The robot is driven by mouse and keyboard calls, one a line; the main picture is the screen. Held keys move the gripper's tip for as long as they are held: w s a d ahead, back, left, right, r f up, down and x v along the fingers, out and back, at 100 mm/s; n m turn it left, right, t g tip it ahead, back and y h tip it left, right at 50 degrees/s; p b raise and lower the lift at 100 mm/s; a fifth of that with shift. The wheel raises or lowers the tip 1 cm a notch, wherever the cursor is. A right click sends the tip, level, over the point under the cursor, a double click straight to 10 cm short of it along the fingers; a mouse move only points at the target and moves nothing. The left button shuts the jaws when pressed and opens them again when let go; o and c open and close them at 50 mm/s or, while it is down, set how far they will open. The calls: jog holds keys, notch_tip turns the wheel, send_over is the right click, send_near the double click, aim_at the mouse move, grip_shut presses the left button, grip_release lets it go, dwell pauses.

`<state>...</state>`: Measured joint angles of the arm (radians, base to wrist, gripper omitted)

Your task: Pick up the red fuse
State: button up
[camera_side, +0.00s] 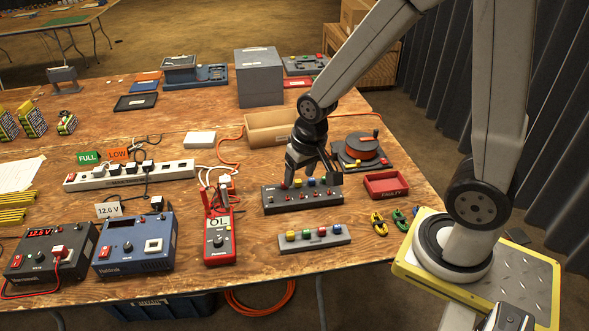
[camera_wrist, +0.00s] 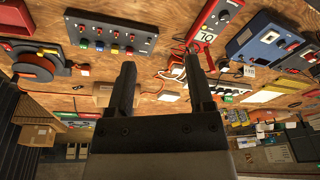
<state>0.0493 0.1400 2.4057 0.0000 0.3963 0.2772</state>
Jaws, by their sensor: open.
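A black fuse panel (camera_side: 300,201) lies on the wooden table with a row of coloured fuses along its far edge. The red fuse (camera_side: 297,183) is near the left end of that row. In the wrist view the panel (camera_wrist: 112,30) is at the top, and the red fuse (camera_wrist: 130,51) is at the right end of its coloured row. A grey block (camera_side: 312,242) in front of the panel carries another red piece (camera_side: 322,231). My gripper (camera_side: 313,178) points down over the panel's far side. In the wrist view its fingers (camera_wrist: 160,72) are apart with nothing held between them.
A red multimeter (camera_side: 219,234) stands left of the panel. A red tray (camera_side: 386,185) and cable reel (camera_side: 361,150) are to the right. An open cardboard box (camera_side: 268,128) lies behind. Small yellow and green clips (camera_side: 388,220) lie near the front right edge.

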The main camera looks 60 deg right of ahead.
jog(key=w+d+f+m, duration=0.5)
jog(key=m, duration=0.2)
jog(key=w+d+f+m+g, duration=0.1)
jog(key=w+d+f+m, duration=0.4)
jog(key=m, duration=0.3)
jog(key=w+d+f+m+g, duration=0.1)
jog(key=w+d+f+m, duration=0.3)
jog(key=w+d+m, duration=0.2)
jog(key=shift+w+d+f+m, duration=0.15)
jog(key=shift+f+m, duration=0.05)
jog(key=shift+m, duration=0.35)
jog(key=shift+w+d+f+m, duration=0.1)
jog(key=shift+d+f+m, duration=0.1)
jog(key=shift+m, duration=0.35)
jog(key=shift+a+f, duration=0.1)
jog(key=shift+f, duration=3.8)
grip_shut()
